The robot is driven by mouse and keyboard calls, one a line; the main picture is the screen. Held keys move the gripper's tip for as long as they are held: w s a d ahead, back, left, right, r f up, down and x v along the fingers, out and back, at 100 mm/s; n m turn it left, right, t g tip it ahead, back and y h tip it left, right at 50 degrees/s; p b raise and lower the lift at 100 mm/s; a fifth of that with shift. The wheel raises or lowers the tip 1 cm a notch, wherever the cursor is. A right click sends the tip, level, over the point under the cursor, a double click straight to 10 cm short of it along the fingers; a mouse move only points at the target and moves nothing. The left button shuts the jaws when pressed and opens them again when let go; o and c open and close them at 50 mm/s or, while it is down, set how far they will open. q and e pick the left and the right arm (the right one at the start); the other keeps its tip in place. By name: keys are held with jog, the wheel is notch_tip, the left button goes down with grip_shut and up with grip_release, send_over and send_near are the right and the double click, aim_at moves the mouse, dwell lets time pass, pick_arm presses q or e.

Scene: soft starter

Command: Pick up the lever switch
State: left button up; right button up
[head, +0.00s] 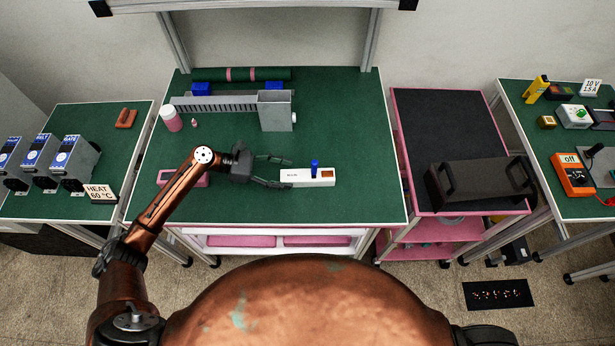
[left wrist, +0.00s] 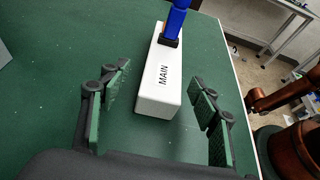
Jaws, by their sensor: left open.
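The lever switch (head: 308,177) is a long white box lying on the green table mat in the head view, with a blue lever standing up from its top. In the left wrist view the switch (left wrist: 161,85) shows the word MAIN on its top. My left gripper (head: 281,172) is open and empty at the left end of the switch. In the left wrist view the fingers of my left gripper (left wrist: 157,125) stand apart on both sides of the near end of the box, not touching it. My right gripper is not in view.
A grey metal holder (head: 276,111) stands behind the switch. A pink bottle (head: 171,119) and a pink block (head: 187,179) are to the left. The table mat (head: 350,140) is clear right of the switch. A cart with a black case (head: 482,182) stands to the right.

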aim_at(293, 175)
pick_arm(q)
jog(key=x, duration=0.4)
jog(key=shift+s+d, duration=0.15)
jog(key=shift+d, duration=0.1)
jog(key=shift+c, duration=0.7)
grip_shut()
jog(key=shift+r, duration=0.1)
